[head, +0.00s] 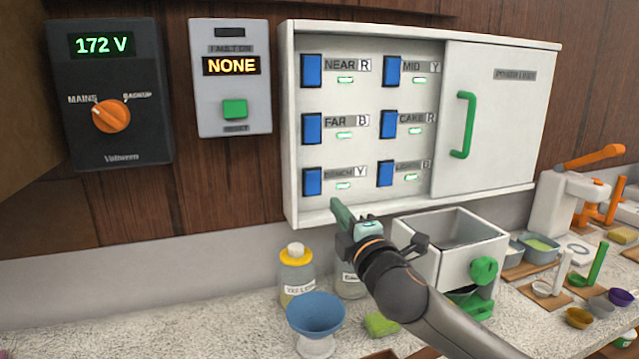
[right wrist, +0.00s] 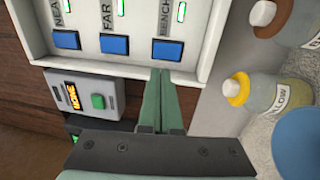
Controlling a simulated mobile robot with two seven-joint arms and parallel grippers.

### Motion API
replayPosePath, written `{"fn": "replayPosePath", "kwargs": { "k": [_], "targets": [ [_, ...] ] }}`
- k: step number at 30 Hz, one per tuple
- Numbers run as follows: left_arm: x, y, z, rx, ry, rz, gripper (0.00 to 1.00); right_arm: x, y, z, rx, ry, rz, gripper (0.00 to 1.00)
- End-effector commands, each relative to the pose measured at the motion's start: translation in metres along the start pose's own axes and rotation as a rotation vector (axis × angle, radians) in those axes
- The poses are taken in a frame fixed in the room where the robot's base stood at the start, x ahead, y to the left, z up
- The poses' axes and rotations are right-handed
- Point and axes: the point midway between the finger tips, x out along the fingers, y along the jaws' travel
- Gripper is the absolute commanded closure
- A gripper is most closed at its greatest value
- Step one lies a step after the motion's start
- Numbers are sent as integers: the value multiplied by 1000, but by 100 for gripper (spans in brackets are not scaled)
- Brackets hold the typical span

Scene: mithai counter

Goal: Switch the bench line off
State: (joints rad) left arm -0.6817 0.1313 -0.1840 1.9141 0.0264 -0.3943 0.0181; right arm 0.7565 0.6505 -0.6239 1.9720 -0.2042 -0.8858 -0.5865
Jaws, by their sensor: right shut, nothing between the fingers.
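The bench switch is a blue rocker (head: 312,181) at the lower left of the open side of the power panel (head: 287,140). Its label reads BENCH, with a Y tag, and its small lamp (head: 344,186) glows green. The bench switch also shows in the right wrist view (right wrist: 168,49). My right gripper (head: 338,206) is shut and empty, just below and right of that switch in the head view. In the right wrist view its fingertips (right wrist: 161,72) lie at the panel frame, close to the switch; contact cannot be told. My left gripper is not in view.
Blue NEAR (head: 311,71), FAR (head: 312,128), MID (head: 393,70) and CAKE (head: 389,124) switches and another lower one (head: 385,173) have lit lamps. A green-handled sliding door (head: 500,120) covers the right side. Bottles (head: 296,275), a blue bowl (head: 316,313) and a white drawer box (head: 450,245) stand below.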

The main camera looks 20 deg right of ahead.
Motion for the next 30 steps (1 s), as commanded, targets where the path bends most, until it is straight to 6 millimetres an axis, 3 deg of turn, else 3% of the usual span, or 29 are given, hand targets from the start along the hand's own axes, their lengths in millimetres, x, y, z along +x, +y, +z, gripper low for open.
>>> {"fn": "replayPosePath", "kwargs": {
  "k": [6,18,30],
  "targets": [
    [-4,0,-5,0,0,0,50,37,2,0,1,-2,1,100],
    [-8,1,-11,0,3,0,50,92,2,0,1,-1,1,100],
    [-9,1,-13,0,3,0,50,108,0,0,0,0,0,100]
  ]
}}
